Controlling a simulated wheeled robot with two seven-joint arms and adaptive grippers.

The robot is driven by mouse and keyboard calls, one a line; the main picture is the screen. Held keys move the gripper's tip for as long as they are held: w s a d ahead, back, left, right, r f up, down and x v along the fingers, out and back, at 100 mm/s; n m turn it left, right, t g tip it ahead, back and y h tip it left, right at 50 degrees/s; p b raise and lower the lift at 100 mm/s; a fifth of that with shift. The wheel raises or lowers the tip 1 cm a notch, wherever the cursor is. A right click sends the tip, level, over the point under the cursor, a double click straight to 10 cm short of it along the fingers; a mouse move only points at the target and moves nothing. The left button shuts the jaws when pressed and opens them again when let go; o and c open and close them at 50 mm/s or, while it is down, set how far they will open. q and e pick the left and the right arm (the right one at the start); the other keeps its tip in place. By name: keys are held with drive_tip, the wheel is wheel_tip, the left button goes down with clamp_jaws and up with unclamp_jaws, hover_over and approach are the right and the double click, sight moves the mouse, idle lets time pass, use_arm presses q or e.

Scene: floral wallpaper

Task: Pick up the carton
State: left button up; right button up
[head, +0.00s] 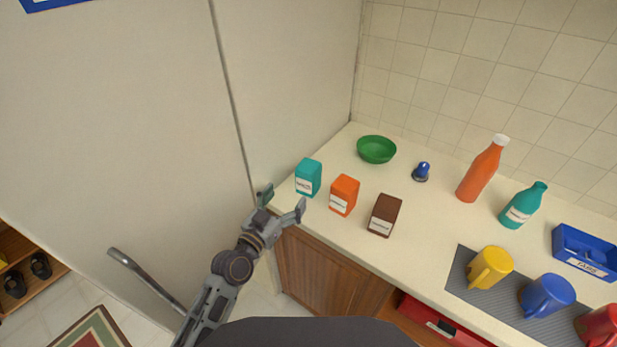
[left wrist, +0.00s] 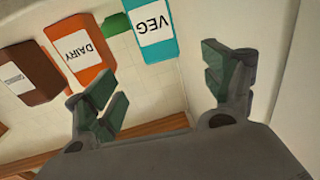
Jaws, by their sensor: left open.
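Three cartons stand in a row near the counter's left front edge. The teal carton (head: 308,177) is leftmost, the orange carton (head: 344,194) is in the middle and the brown carton (head: 384,215) is on the right. In the left wrist view the teal carton (left wrist: 154,32) reads VEG and the orange carton (left wrist: 78,48) reads DAIRY; the brown carton (left wrist: 28,72) has a label too small to read. My left gripper (head: 284,200) is open and empty by the counter edge, just in front of the teal carton and apart from it. My right gripper is not in view.
Behind the cartons are a green bowl (head: 376,149) and a small blue object (head: 422,171). An orange bottle (head: 480,172), a teal bottle (head: 523,205), a blue tray (head: 563,244) and mugs on a grey mat (head: 458,273) stand right. A wall panel (head: 283,90) rises close left of the teal carton.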

sight(303, 176)
use_arm(q)
drive_tip(key=shift+x, duration=1.3)
drive_tip(key=shift+p+x, duration=0.4)
drive_tip(key=shift+x, duration=2.3)
drive_tip(key=shift+w+d, duration=0.1)
drive_tip(key=shift+w, duration=0.2)
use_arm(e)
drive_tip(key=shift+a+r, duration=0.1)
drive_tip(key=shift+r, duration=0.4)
